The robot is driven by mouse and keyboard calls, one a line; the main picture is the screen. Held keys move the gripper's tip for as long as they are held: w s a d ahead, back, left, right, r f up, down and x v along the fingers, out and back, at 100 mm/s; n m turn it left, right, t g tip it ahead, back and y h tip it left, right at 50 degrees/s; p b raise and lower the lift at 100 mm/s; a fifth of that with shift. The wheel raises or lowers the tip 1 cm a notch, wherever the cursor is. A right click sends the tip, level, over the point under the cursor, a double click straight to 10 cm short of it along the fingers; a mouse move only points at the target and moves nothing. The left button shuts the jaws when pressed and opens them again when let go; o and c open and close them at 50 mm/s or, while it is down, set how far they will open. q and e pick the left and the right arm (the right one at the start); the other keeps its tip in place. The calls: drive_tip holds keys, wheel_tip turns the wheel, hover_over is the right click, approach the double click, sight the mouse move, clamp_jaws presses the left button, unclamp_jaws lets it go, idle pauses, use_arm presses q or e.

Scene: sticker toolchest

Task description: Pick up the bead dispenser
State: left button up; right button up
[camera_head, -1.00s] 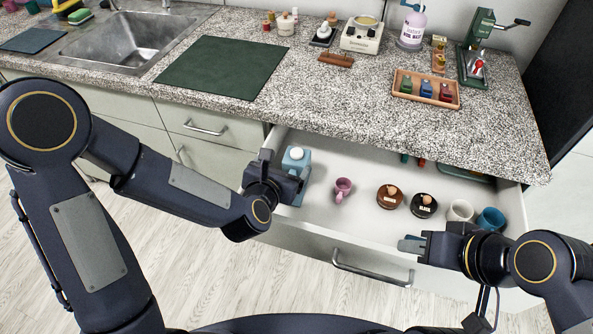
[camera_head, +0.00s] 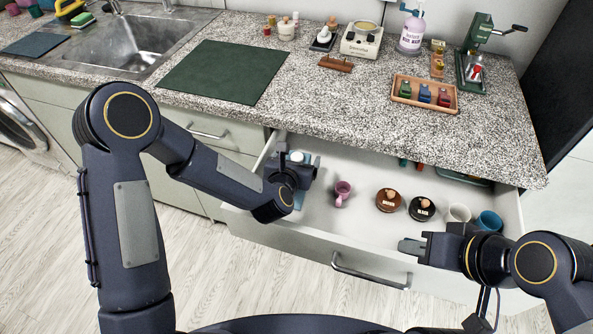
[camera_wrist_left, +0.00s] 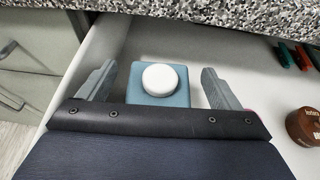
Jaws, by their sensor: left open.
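The bead dispenser, a blue box with a round white top, stands at the left end of the open drawer. In the head view only parts of it show (camera_head: 296,157) behind my left gripper (camera_head: 304,172). In the left wrist view the dispenser (camera_wrist_left: 158,86) lies between the two grey fingers of my left gripper (camera_wrist_left: 158,88). The fingers are spread, with a gap on each side of the box. My right gripper (camera_head: 411,246) is over the drawer's front right edge; its fingers are seen side-on and look empty.
The open drawer (camera_head: 345,235) also holds a pink cup (camera_head: 342,191), a brown round tin (camera_head: 388,200), a black round tin (camera_head: 422,208), a white mug (camera_head: 458,213) and a blue mug (camera_head: 489,221). The speckled countertop (camera_head: 330,110) overhangs the drawer's back.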

use_arm(q)
drive_tip(key=c, duration=1.8)
drive_tip(key=shift+r, duration=0.2)
